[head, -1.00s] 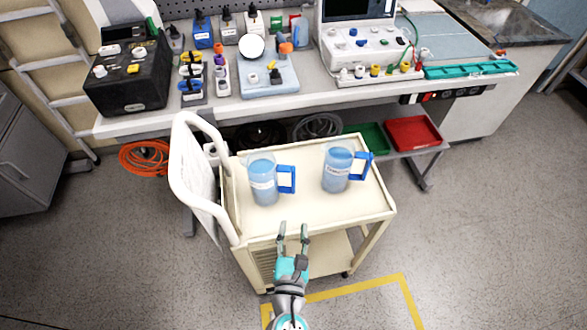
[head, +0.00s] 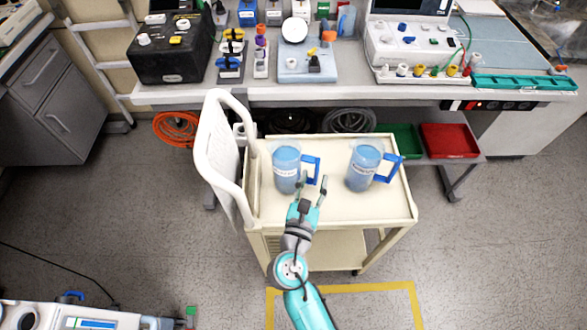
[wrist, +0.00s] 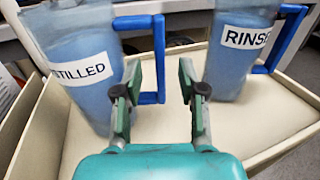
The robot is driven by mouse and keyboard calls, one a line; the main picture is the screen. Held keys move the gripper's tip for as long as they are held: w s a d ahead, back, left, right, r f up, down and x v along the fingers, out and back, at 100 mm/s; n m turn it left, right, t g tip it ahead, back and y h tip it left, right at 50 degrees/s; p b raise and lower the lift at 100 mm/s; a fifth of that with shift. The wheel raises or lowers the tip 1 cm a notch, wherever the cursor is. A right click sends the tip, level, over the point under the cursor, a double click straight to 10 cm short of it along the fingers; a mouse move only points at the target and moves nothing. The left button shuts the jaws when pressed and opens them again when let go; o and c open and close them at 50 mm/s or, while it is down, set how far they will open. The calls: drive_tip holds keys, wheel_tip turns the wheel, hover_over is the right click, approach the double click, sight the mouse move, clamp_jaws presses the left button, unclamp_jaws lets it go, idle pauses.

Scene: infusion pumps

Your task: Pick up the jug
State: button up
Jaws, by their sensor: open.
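Two clear jugs of blue liquid with blue handles stand upright on the cream cart (head: 395,212). The left jug (head: 286,170) has a label partly reading "STILLED" in the wrist view (wrist: 84,75). The right jug (head: 362,170) is labelled "RINSE", partly cut off in the wrist view (wrist: 238,50). My gripper (head: 311,184) is open and empty over the cart top, just right of the left jug. In the wrist view (wrist: 160,70), the upright bar of the left jug's handle (wrist: 159,50) appears between the fingertips. I cannot tell whether they touch it.
The cart's white push handle (head: 215,160) rises at its left end. A workbench (head: 350,92) with equipment stands behind, with a green bin (head: 402,140) and a red bin (head: 449,141) on its lower shelf. The cart's front half is mostly clear.

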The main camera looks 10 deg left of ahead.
sight(316, 174)
drive_tip(key=w, duration=0.3)
drive_tip(key=shift+w+d+f, duration=0.1)
drive_tip(key=shift+w+f, duration=0.05)
drive_tip(key=shift+w, duration=0.25)
drive_tip(key=shift+c, duration=0.3)
clamp_jaws()
drive_tip(key=shift+r, duration=0.2)
